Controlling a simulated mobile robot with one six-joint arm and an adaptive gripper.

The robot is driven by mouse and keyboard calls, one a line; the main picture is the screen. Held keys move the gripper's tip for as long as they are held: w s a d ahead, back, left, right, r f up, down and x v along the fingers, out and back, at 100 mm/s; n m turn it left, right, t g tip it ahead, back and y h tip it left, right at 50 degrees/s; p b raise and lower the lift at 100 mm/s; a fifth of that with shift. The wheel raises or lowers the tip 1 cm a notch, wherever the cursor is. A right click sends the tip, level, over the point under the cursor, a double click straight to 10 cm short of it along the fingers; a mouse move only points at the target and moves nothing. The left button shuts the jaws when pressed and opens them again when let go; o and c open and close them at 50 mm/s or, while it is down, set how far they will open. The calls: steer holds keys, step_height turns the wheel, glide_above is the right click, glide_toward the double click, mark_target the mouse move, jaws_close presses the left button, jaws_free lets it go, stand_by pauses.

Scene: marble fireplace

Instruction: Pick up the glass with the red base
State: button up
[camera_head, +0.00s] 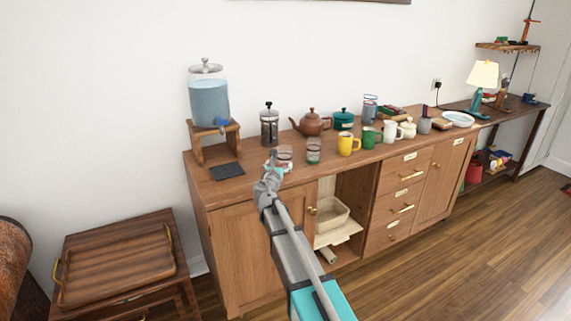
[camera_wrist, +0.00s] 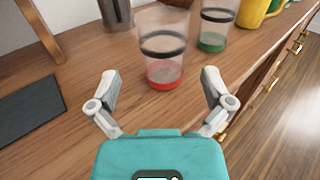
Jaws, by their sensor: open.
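The glass with the red base (camera_wrist: 164,52) stands upright on the wooden cabinet top in the wrist view. It is clear with a dark band around its middle. In the head view this glass (camera_head: 285,154) is partly hidden behind my gripper.
A French press (camera_head: 269,127) and a water dispenser (camera_head: 209,103) on a wooden stand are behind and left. A dark mat (camera_head: 227,171) lies at left. A yellow mug (camera_head: 347,144) and other mugs line the right. The cabinet's front edge (camera_wrist: 262,75) is near.

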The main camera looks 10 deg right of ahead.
mark_target(283, 158)
steer(key=shift+x, duration=1.45)
steer(key=shift+x, duration=2.65)
steer(key=shift+d, duration=0.1)
steer(key=shift+s, duration=0.1)
steer(key=c, duration=1.1)
steer(key=shift+r, duration=0.15)
